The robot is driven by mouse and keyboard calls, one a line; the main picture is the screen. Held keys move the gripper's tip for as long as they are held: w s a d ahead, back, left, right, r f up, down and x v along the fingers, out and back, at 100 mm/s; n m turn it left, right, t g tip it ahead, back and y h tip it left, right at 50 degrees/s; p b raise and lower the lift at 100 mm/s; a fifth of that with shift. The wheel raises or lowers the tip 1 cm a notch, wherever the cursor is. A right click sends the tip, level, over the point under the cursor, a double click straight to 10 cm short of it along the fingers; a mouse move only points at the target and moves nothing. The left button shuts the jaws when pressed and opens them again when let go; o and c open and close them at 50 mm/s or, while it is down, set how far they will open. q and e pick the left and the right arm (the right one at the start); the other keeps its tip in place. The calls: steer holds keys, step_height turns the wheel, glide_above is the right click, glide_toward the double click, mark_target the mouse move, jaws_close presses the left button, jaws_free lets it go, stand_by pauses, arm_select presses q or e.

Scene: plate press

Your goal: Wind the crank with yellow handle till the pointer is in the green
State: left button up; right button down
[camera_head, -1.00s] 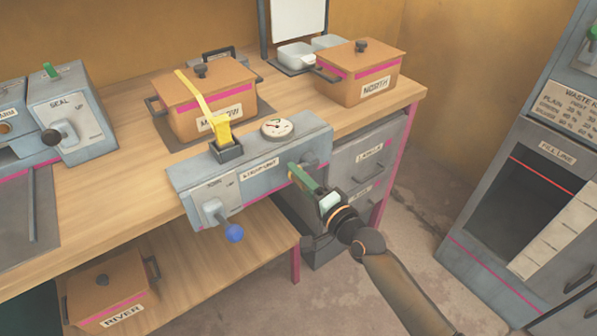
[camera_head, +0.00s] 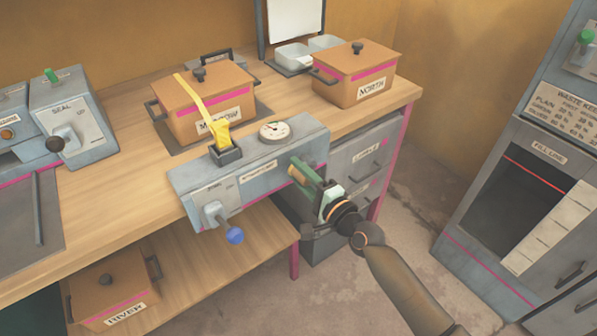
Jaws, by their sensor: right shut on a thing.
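The grey-blue press unit (camera_head: 258,180) sits at the bench's front edge. A round white gauge (camera_head: 274,131) is on its top; its dark pointer shows, but I cannot tell which coloured zone it is in. The green crank arm (camera_head: 305,174) sticks out of the unit's front right end, with a small yellowish part (camera_head: 293,171) beside it. My right gripper (camera_head: 324,196) is shut at the crank's outer end. It hides most of the handle there, so its colour is not clear. My left gripper is not in view.
A yellow strap and block (camera_head: 221,132) stand on the unit, and a lever with a blue ball (camera_head: 235,235) hangs from its front left. Orange boxes (camera_head: 358,87) stand behind. A grey cabinet (camera_head: 520,200) is at right; open floor lies between.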

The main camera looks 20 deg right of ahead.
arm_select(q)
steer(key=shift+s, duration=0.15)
arm_select(e)
steer(key=c, duration=0.9)
jaws_free()
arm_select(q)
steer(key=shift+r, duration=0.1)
arm_select(e)
steer(key=o, duration=0.4)
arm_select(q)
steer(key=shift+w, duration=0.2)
arm_select(e)
steer(key=shift+s, duration=0.1)
steer(key=shift+s+d, duration=0.2)
steer(key=shift+s, duration=0.1)
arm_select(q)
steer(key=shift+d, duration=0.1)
arm_select(e)
steer(key=shift+v, duration=5.85)
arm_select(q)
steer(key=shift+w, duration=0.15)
